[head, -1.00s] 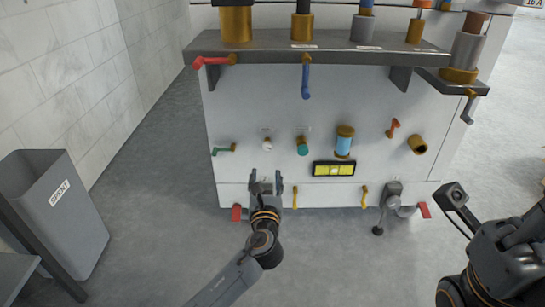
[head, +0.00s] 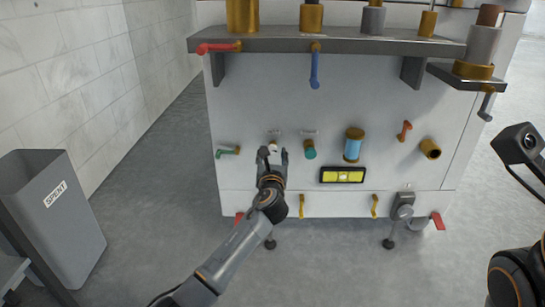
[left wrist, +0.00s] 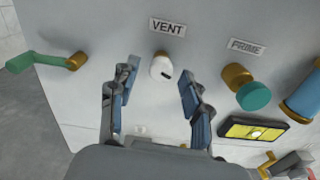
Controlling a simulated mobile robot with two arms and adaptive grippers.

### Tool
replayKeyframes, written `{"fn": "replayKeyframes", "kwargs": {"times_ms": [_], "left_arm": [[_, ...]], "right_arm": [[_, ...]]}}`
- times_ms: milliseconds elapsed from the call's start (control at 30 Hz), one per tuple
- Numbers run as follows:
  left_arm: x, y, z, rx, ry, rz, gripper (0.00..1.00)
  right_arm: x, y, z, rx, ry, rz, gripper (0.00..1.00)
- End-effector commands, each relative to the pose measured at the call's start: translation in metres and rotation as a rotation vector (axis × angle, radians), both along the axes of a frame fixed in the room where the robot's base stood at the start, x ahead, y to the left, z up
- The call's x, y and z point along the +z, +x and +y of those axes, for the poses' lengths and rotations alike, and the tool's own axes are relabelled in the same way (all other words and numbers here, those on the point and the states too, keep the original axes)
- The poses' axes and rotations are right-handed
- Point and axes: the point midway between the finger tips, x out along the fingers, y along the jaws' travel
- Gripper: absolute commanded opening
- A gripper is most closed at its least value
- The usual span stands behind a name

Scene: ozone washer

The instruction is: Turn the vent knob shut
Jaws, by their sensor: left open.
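The vent knob (left wrist: 161,67) is a small white round knob with a dark mark, on a brass stem under the VENT label (left wrist: 167,27) in the left wrist view. In the head view the knob (head: 273,147) sits on the white panel just beyond my left gripper. My left gripper (left wrist: 155,88) is open, with its two blue-padded fingers on either side of the knob's lower area and nothing between them. In the head view the left gripper (head: 273,153) points at the panel. Whether the fingertips reach the knob's depth is unclear. My right gripper is out of view.
A green PRIME knob (left wrist: 253,94) is close right of the vent knob, and a green lever (left wrist: 36,62) is to the left. A yellow level (head: 342,174) and blue cylinder (head: 353,145) are further right. A grey shelf (head: 345,42) juts out above; a SPENT bin (head: 75,235) stands left.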

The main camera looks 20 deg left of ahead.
Motion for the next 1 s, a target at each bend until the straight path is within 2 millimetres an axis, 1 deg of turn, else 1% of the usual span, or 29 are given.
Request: {"fn": "replayKeyframes", "kwargs": {"times_ms": [67,100,267,300,333,667,867,1000], "left_arm": [[0.000,0.000,0.000,0.000,0.000,0.000,0.48],[0.000,0.000,0.000,0.000,0.000,0.000,0.44],[0.000,0.000,0.000,0.000,0.000,0.000,0.11],[0.000,0.000,0.000,0.000,0.000,0.000,0.03],[0.000,0.000,0.000,0.000,0.000,-0.001,0.00],[0.001,0.000,0.000,0.000,-0.031,-0.009,0.00],[0.002,0.000,-0.001,-0.001,-0.126,-0.036,0.00],[0.002,0.000,-0.001,0.000,-0.234,-0.067,0.00]], "right_arm": [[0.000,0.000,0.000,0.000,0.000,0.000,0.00],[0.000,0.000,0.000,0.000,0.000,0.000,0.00],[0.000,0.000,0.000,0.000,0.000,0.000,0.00],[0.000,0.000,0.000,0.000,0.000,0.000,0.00],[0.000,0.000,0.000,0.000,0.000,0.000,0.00],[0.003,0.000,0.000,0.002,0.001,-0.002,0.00],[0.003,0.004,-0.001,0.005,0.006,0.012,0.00],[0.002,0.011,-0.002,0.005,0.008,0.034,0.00]]}}
